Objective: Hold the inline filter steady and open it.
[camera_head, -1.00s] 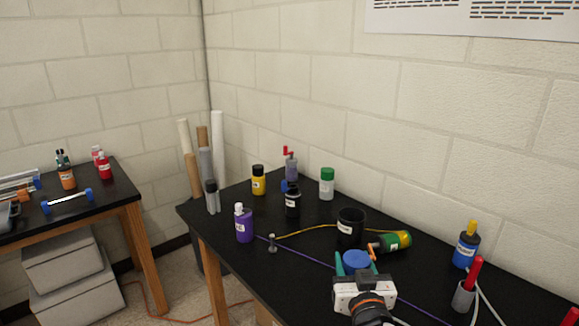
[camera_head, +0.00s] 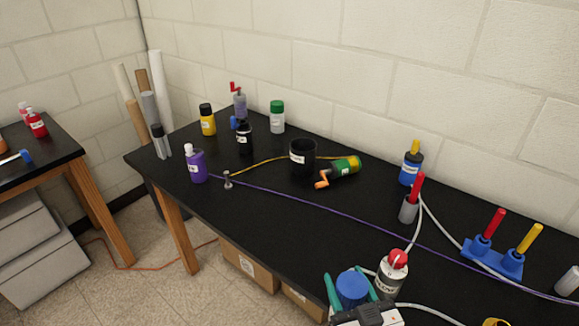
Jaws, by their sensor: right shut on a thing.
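My right gripper (camera_head: 352,290), with teal fingers, is shut on a blue round piece (camera_head: 352,284) near the table's front edge. The lower part of that piece is hidden by the gripper body. Just right of it stands a pale labelled canister (camera_head: 389,281) with a red top, with white tubing close by on both sides. This may be the inline filter, but I cannot read its label or tell whether the held blue piece belongs to it. My left gripper is not in view.
White tubing (camera_head: 420,231) and a purple cord (camera_head: 310,204) cross the black table (camera_head: 280,220). A grey holder with a red stick (camera_head: 409,208), a blue bottle (camera_head: 410,172) and a blue stand (camera_head: 492,256) are behind and right. The front left middle is mostly clear.

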